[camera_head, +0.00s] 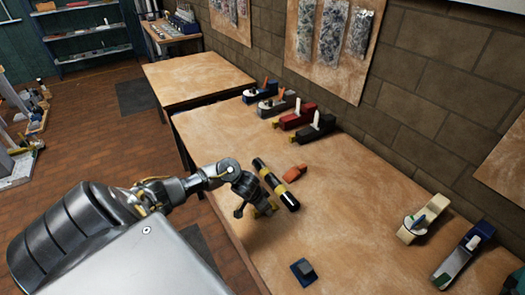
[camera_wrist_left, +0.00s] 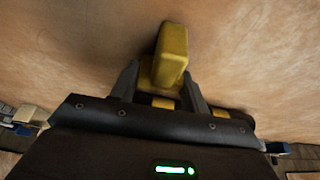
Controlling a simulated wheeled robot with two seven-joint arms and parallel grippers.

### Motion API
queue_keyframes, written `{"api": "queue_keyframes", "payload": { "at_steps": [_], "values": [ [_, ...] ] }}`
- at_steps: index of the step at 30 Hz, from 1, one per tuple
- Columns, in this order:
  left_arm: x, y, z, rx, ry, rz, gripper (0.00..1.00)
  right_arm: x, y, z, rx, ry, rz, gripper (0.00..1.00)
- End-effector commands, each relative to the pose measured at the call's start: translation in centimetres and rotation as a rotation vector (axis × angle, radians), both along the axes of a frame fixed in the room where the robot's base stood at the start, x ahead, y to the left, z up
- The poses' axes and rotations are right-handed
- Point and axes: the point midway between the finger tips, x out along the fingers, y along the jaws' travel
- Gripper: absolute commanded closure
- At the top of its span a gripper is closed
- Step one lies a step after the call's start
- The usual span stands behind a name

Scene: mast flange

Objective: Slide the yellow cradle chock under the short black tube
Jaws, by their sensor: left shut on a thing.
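The short black tube (camera_head: 275,184) with yellow bands lies slanted over the workbench in the head view. My left gripper (camera_head: 258,207) is beside its near left side, close to the tabletop. It is shut on the yellow cradle chock (camera_wrist_left: 172,55), which shows between its two fingers in the left wrist view (camera_wrist_left: 160,85). In the head view only small yellow parts of the chock (camera_head: 267,209) show beside the tube. Whether the chock touches the tube is hidden. My right gripper is in neither view.
An orange block (camera_head: 296,171) lies just right of the tube. A blue block (camera_head: 304,271) lies toward the near edge. Several hand planes, one red (camera_head: 298,116), stand along the wall; a cream one (camera_head: 424,220) is at the right. The bench (camera_head: 345,215) between is clear.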

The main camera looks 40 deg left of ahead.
Motion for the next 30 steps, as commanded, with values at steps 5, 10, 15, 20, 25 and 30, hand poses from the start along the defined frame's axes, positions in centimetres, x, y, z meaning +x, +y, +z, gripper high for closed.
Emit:
{"api": "queue_keyframes", "payload": {
  "at_steps": [5,10,15,20,25,30],
  "values": [
    [0.6,-0.2,0.0,-0.001,0.000,0.000,0.80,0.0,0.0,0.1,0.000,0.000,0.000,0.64],
    [1.1,-0.3,0.1,-0.001,-0.001,-0.001,0.80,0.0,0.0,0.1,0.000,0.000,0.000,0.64],
    [1.5,-0.4,0.1,0.000,0.000,0.000,0.80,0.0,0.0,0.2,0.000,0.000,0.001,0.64],
    [2.0,-0.6,0.1,0.000,-0.001,0.000,0.80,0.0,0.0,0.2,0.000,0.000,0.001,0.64],
    [2.5,-0.8,0.1,0.000,0.000,0.001,0.80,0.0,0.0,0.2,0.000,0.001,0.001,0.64],
    [3.0,-0.9,0.1,0.000,-0.001,-0.001,0.80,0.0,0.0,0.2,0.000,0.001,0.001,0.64]
  ]
}}
